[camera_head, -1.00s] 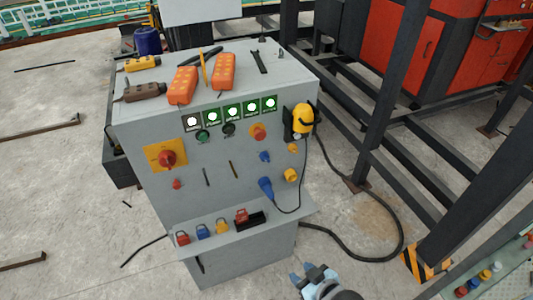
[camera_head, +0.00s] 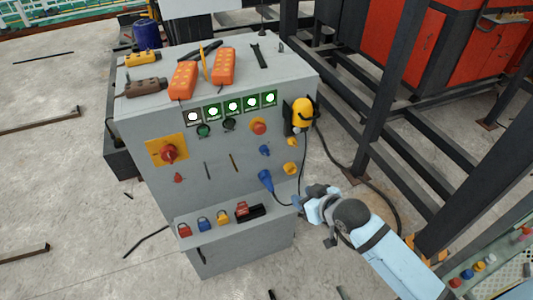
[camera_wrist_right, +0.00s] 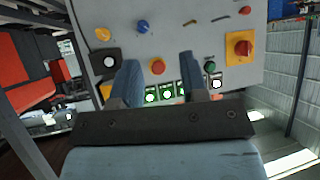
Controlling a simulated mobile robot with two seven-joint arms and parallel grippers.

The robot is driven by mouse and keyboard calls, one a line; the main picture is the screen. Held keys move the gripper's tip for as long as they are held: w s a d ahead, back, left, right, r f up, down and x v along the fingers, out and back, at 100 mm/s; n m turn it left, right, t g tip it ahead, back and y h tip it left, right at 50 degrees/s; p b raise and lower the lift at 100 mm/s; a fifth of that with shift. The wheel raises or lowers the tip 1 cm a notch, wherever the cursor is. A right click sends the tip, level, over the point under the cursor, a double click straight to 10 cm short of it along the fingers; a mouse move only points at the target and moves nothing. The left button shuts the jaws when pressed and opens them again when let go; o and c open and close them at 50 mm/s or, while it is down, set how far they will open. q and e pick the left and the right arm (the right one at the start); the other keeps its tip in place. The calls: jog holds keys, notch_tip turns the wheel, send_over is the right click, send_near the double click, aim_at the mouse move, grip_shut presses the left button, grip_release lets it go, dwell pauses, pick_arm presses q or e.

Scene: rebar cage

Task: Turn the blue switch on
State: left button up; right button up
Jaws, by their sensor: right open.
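The blue switch (camera_head: 265,150) is a small knob on the sloping front of the grey control cabinet (camera_head: 140,130), below a red-orange button and left of a yellow knob. In the right wrist view the blue switch (camera_wrist_right: 142,26) shows at the top, beyond the fingers. My right gripper (camera_head: 300,203) is open at the cabinet's lower right, below and right of the blue switch and apart from it. Its two fingers (camera_wrist_right: 158,60) show spread and empty in the right wrist view. My left gripper is not in view.
A blue plug (camera_head: 265,180) with a black cable sits just below the switch. A yellow device (camera_head: 302,112) is on the cabinet's right edge. A red rotary switch (camera_head: 168,153) is at the left. A shelf with padlocks (camera_head: 204,223) juts out below. Dark steel beams (camera_head: 385,90) stand right.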

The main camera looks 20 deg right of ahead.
jog(key=shift+o, duration=1.6)
jog(key=shift+w+f+n+b, duration=0.2)
jog(key=shift+f+n+b, duration=0.15)
jog(key=shift+n, duration=0.05)
jog(key=n+t+h+b, duration=0.3)
jog(key=n+t+b, duration=0.7)
jog(key=n, duration=2.3)
send_near(267, 153)
jog(key=w+g+b, duration=0.1)
jog(key=w, duration=0.2)
jog(key=w+r+g, duration=0.1)
jog(key=w, duration=0.2)
jog(key=w+r+g+b, duration=0.1)
jog(key=w, duration=0.3)
jog(key=shift+a+r+b, duration=0.15)
jog(key=shift+r+b, duration=0.1)
jog(key=shift+b, duration=0.05)
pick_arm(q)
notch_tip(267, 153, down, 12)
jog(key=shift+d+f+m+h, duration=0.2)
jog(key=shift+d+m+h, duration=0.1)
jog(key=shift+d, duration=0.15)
